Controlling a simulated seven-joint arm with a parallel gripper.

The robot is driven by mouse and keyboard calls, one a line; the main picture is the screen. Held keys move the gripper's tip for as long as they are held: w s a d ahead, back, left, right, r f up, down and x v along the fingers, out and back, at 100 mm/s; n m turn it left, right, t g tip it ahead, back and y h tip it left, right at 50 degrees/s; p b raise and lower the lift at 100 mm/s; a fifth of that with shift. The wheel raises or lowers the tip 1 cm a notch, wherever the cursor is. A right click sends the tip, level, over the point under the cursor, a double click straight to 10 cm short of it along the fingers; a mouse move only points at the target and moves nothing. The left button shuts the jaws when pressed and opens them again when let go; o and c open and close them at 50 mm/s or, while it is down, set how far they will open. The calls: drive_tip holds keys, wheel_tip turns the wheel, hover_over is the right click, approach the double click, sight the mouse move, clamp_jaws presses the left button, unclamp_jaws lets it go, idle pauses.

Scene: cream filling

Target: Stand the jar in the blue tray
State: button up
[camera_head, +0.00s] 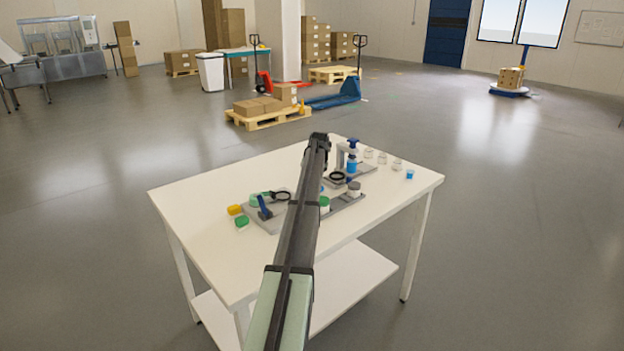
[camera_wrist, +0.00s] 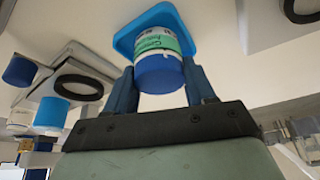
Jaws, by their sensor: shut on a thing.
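The jar (camera_wrist: 157,78), with a blue lid and a white and green label, is between the two fingers of my gripper (camera_wrist: 160,68) in the wrist view. My gripper is shut on it, lid toward the camera. The blue tray (camera_wrist: 122,42), a rounded square, lies directly beyond the jar's base, with its rim showing around it. I cannot tell whether the base touches the tray floor. In the head view my arm hides the gripper, the jar and the tray.
On the white table (camera_head: 190,195) are yellow-lidded (camera_head: 234,210) and green-lidded (camera_head: 242,222) jars at left. A stand with a blue part (camera_head: 353,146), clear jars (camera_head: 397,163) and a small blue cup (camera_head: 409,174) are at right. A black ring (camera_wrist: 78,87) is left of my gripper.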

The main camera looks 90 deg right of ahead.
drive_tip(key=shift+f, duration=0.15)
drive_tip(key=o, duration=1.1)
drive_tip(key=v, duration=1.2)
